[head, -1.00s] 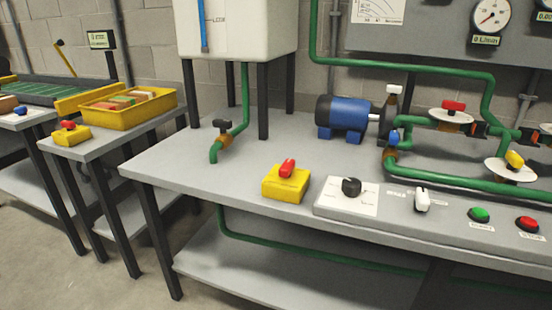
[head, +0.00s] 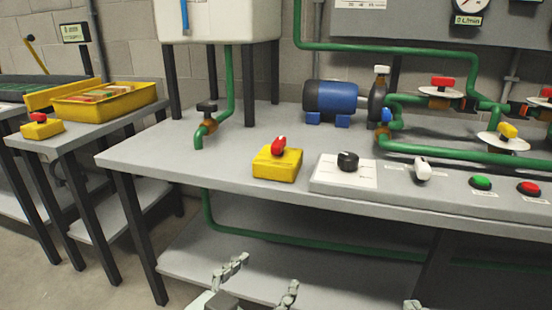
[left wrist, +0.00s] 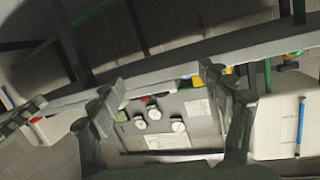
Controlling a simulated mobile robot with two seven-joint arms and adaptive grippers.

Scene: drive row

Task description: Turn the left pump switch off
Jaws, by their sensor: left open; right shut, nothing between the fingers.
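On the grey bench (head: 225,160), a white lever switch (head: 423,170) stands on the sloped console between small labels. Left of it are a black rotary knob (head: 348,161) on a white plate and a yellow switch box (head: 277,165) with a red handle (head: 279,146). Which one is the left pump switch I cannot read from the labels. My left gripper (head: 268,271) is open and empty, low in front of the bench; its spread fingers also show in the left wrist view (left wrist: 160,78). Only a tip of my right gripper (head: 414,304) shows at the bottom edge, shut and empty.
A green button (head: 481,182) and a red button (head: 529,188) sit right of the lever. Behind are a blue pump motor (head: 331,98), green pipes and valves. A yellow tray (head: 105,102) and another yellow switch box (head: 42,127) are on the left bench. The bench front edge lies before my grippers.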

